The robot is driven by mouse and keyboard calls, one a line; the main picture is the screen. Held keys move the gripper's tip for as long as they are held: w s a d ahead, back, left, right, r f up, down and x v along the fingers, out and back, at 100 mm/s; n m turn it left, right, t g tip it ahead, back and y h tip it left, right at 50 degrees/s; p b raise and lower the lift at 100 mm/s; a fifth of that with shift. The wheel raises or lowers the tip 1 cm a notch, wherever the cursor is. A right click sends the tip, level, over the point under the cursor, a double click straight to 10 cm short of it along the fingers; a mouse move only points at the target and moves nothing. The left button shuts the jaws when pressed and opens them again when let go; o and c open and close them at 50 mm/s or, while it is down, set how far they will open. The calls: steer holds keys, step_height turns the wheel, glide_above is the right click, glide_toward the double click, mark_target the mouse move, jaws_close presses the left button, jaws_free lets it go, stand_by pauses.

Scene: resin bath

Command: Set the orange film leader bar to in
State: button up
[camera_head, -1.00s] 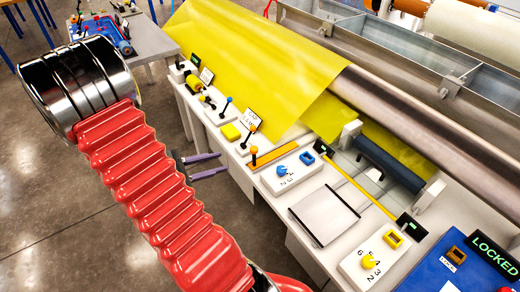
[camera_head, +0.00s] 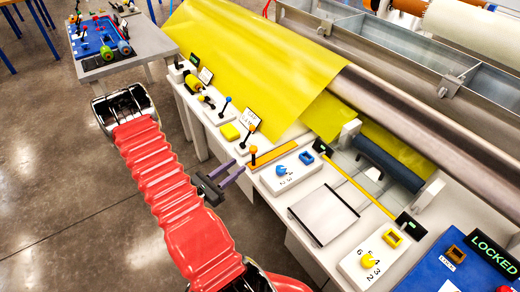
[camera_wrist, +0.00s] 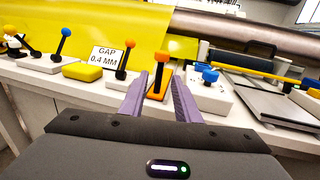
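An orange bar (camera_head: 275,152) lies flat along the bench top, with an upright post and orange knob (camera_head: 253,153) at its near left end. I take it to be the film leader bar. In the wrist view the bar (camera_wrist: 157,89) shows end-on with its knob (camera_wrist: 163,53) on top. My gripper (camera_head: 239,166) is open and empty, its purple fingertips just short of the knob end at the bench edge. In the wrist view the fingers of my gripper (camera_wrist: 160,79) appear on either side of the bar. No contact is visible.
A blue knob dial (camera_head: 282,171) sits close right of the bar. A lever with an orange tip (camera_head: 251,129), a yellow block (camera_head: 230,132) and a "GAP 0.4 MM" sign (camera_wrist: 106,57) stand to the left. Yellow film (camera_head: 250,65) hangs behind. The floor in front is clear.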

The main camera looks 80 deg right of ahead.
glide_above(260, 159)
steer(key=shift+s, duration=0.1)
stand_by(1.1)
steer(key=shift+c, duration=0.2)
jaws_close()
